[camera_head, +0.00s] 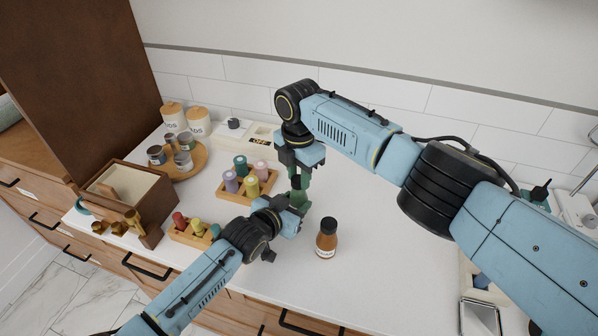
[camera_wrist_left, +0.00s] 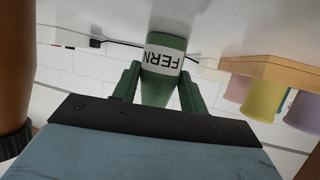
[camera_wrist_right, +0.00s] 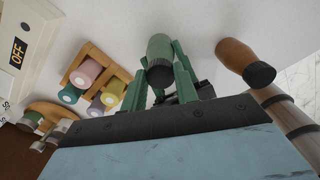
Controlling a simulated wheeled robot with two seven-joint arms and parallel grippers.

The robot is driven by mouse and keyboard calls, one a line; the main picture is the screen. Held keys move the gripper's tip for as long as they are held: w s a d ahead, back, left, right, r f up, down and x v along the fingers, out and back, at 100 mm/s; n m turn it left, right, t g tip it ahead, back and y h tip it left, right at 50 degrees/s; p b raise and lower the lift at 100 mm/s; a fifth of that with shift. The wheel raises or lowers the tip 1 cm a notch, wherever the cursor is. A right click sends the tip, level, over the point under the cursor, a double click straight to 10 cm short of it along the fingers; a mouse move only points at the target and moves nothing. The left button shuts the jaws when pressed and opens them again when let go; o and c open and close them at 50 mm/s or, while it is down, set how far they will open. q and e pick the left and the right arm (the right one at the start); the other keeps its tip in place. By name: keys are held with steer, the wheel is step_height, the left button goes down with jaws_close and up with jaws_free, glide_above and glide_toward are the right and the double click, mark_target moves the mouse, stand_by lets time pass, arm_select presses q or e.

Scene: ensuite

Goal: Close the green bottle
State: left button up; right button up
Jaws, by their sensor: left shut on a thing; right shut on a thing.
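The green bottle (camera_head: 297,199) stands upright on the white counter, partly hidden by my grippers in the head view. In the left wrist view the bottle (camera_wrist_left: 165,65) has a white label reading FERN. My left gripper (camera_head: 292,212) is shut on its body from the front left. My right gripper (camera_head: 299,182) points down from above, and its fingers close around the dark cap (camera_wrist_right: 159,73) at the bottle's top. In the right wrist view the cap is in line with the green body. I cannot tell whether it is fully seated.
A brown bottle with a black cap (camera_head: 326,239) stands close to the right. Wooden racks with coloured pots (camera_head: 247,182) are to the left. A wooden box (camera_head: 125,191) and a round tray with jars (camera_head: 180,162) lie further left.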

steer(key=shift+f, duration=0.1)
steer(key=m, duration=0.6)
steer(key=shift+s, duration=0.1)
steer(key=m, duration=1.1)
steer(key=shift+m, duration=0.4)
steer(key=m, duration=1.2)
steer(key=shift+a, duration=0.15)
steer(key=m, duration=0.3)
steer(key=shift+m, duration=0.4)
steer(key=m, duration=1.2)
